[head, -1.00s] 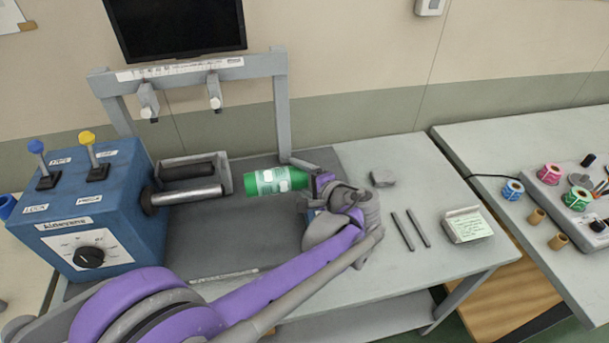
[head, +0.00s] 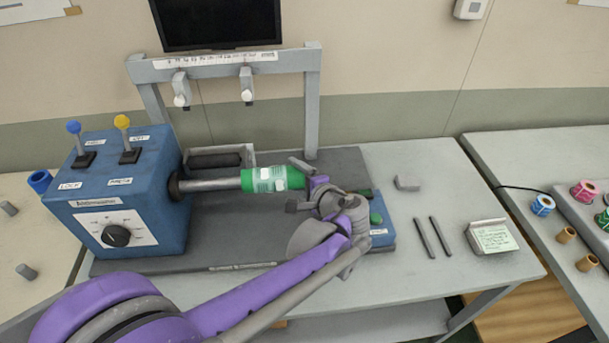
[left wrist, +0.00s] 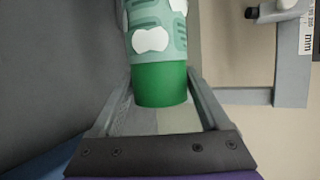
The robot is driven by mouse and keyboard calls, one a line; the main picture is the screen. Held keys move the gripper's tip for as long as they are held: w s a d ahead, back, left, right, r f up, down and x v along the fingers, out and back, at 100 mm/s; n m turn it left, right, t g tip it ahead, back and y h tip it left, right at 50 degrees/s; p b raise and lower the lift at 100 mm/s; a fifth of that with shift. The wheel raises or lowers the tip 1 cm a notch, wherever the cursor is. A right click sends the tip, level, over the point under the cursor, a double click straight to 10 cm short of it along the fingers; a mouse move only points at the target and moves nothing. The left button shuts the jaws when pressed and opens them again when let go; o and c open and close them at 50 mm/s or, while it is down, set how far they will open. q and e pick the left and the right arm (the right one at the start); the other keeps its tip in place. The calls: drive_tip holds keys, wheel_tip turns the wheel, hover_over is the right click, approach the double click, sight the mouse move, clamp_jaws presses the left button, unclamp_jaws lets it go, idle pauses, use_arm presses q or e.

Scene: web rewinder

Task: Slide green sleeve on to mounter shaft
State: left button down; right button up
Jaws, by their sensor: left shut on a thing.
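The green sleeve (head: 272,180), with a pale green band and white labels, lies sideways above the grey machine bed. The metal mounter shaft (head: 212,184) sticks out to the right from the blue machine. The sleeve's left end meets or overlaps the shaft's free end, roughly in line with it. I cannot tell how much of the shaft is inside. My left gripper (head: 300,186) is shut on the sleeve's right end. The left wrist view shows the solid green end of the sleeve (left wrist: 160,84) between the fingers. My right gripper is not in view.
The blue machine (head: 125,195) has two levers and a dial. A dark roller (head: 214,160) lies behind the shaft, and a grey frame (head: 312,110) stands behind it. Two grey rods (head: 432,237) and a label box (head: 492,237) lie to the right.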

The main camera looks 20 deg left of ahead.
sight(239, 186)
use_arm(q)
drive_tip(key=shift+s+a+p, duration=0.2)
drive_tip(key=shift+s+a, duration=1.1)
drive_tip(key=shift+a, duration=0.8)
drive_tip(key=shift+s+a+p, duration=0.25)
drive_tip(key=shift+s+a, duration=1)
drive_tip(key=shift+a, duration=0.85)
drive_tip(key=shift+s+a+p, duration=0.2)
drive_tip(key=shift+s+a, duration=1.1)
drive_tip(key=shift+a, duration=0.8)
drive_tip(key=shift+f, duration=0.25)
unclamp_jaws()
drive_tip(key=v, duration=1.1)
drive_tip(key=shift+p, duration=0.35)
drive_tip(key=shift+f, duration=0.1)
